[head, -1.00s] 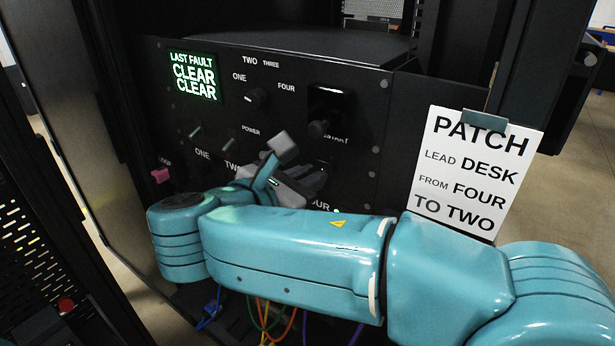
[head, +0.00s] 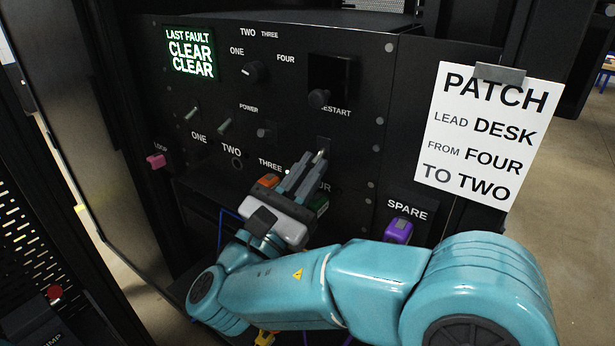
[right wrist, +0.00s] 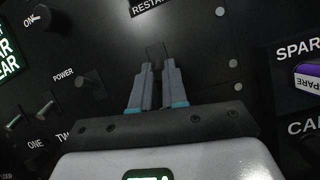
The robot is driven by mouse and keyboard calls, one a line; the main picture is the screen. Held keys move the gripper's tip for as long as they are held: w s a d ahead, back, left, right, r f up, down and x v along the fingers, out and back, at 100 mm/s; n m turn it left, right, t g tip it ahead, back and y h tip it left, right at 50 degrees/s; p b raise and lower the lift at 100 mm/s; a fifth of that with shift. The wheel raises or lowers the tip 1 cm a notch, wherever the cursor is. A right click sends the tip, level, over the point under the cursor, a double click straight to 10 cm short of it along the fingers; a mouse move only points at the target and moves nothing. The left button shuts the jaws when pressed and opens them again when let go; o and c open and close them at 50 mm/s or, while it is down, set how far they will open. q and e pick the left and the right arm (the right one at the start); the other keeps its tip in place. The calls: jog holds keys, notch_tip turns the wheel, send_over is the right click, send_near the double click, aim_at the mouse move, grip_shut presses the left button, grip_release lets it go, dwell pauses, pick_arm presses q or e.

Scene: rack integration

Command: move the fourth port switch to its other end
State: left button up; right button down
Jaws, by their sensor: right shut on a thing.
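The fourth port switch (head: 322,153) is at the right end of the row of toggles on the black panel, above the partly covered FOUR label. My right gripper (head: 317,160) reaches up to it from below and is shut on its lever. The fingers hide most of the lever, so I cannot tell which end it is at. In the right wrist view the closed fingertips (right wrist: 157,66) meet in front of the switch's dark plate (right wrist: 156,49). My left gripper is in neither view.
Other port toggles (head: 224,126) stand to the left. An orange plug (head: 267,181) and a green plug (head: 320,205) sit beside my gripper. A purple plug (head: 398,230) is under SPARE. A paper note (head: 487,135) hangs right.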

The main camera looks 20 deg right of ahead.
dwell(0.5)
jog(key=c, duration=1.1)
grip_release()
jog(key=shift+c, duration=0.2)
jog(key=shift+f, duration=0.2)
